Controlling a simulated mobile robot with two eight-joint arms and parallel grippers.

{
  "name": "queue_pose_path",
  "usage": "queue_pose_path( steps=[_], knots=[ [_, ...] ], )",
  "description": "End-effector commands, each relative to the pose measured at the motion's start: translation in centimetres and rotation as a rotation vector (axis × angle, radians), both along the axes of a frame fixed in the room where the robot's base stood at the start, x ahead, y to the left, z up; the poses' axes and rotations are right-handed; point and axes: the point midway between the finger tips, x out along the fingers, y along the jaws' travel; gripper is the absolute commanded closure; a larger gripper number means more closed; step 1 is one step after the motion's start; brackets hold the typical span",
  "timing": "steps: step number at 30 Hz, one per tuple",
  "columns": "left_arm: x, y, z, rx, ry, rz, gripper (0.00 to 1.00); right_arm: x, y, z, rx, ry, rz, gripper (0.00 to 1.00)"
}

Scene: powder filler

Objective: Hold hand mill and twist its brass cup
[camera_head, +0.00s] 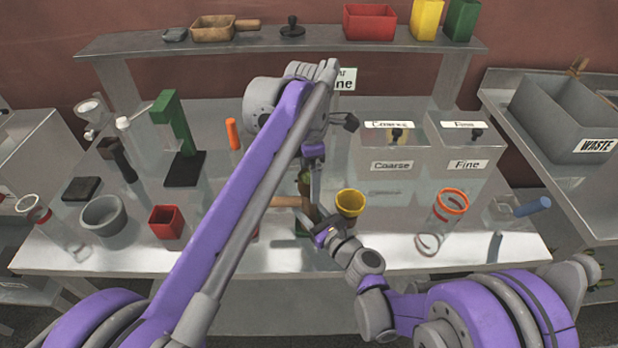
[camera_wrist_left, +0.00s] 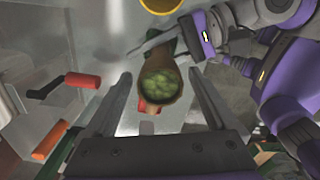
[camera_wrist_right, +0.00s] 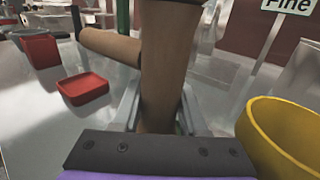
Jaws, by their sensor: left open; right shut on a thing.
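The hand mill (camera_wrist_right: 168,70) is a brown upright cylinder with a side handle (camera_wrist_right: 108,45). In the left wrist view its round open top (camera_wrist_left: 160,84) is brownish and full of green pieces. I cannot tell whether this top is the brass cup. My right gripper (camera_head: 322,226) is shut on the mill's body from the front. My left gripper (camera_head: 314,178) is open above the mill, pointing down. Its two fingers lie on either side of the top in the left wrist view, apart from it. In the head view my left arm and gripper partly hide the mill.
A yellow cup (camera_head: 350,204) is close beside the mill on the right. A red box (camera_head: 166,222) and a grey bowl (camera_head: 104,214) stand to the left. Coarse (camera_head: 390,148) and Fine (camera_head: 466,146) bins stand behind right. A clear jar with an orange rim (camera_head: 446,215) is farther right.

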Motion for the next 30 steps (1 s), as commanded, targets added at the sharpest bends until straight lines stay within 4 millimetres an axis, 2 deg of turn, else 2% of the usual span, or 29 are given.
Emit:
queue_pose_path(
  steps=[9,23,30],
  knots=[
    [0.00,0.01,-0.21,0.000,0.000,0.000,0.12,0.00,0.01,0.00,0.000,0.000,0.000,1.00],
    [0.01,0.00,-0.19,0.000,0.000,0.000,0.94,0.00,0.01,0.00,0.000,0.000,0.000,1.00],
    [0.01,0.00,-0.18,0.000,0.000,-0.019,0.96,0.00,0.01,0.00,0.000,0.000,0.000,1.00]
  ],
)
